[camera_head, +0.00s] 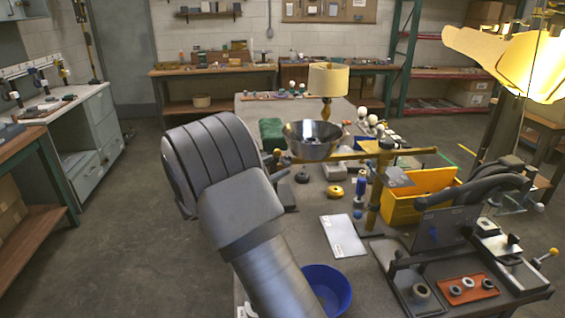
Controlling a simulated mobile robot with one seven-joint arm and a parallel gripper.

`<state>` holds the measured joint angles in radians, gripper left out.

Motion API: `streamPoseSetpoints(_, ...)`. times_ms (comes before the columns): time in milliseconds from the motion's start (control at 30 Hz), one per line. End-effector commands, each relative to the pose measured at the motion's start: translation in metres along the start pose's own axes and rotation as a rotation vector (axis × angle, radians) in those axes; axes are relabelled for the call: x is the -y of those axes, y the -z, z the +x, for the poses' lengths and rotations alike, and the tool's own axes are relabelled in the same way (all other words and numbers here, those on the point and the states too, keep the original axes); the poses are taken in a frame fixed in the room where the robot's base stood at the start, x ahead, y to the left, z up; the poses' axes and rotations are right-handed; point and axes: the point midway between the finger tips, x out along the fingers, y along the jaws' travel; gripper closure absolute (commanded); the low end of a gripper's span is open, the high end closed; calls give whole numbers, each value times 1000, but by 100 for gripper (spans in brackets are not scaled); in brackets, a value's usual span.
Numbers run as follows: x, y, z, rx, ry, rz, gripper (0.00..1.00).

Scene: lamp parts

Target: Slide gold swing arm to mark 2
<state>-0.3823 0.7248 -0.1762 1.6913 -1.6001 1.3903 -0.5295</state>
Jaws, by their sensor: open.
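The gold swing arm (352,156) runs level from left to right above the workbench, on a gold upright post (376,190). A shiny metal bowl-shaped shade (311,141) is at its left end. The arm's right end reaches out past the post, above the yellow bin. I cannot make out any numbered mark on it. My grey arm (240,210) fills the left foreground, left of the shade. My gripper cannot be made out; the far end of my arm is hidden behind its own links. Nothing of mine is seen touching the swing arm.
A yellow bin (419,205) stands right of the post, with a dark clamp-like fixture (450,222) in front. A blue bowl (327,287), a white sheet (342,236) and a table lamp (328,80) are on the bench. A lit yellow lampshade (515,62) hangs upper right. Floor at left is clear.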

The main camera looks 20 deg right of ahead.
Motion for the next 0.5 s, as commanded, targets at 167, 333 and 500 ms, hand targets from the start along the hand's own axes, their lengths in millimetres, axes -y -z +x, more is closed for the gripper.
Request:
streamPoseSetpoints(167, 0, -1, 27, 0, 2, 1, 29)
streamPoseSetpoints(333, 0, 0, 37, -1, 0, 1, 29)
streamPoseSetpoints(500, 0, 0, 38, -1, 0, 0, 29)
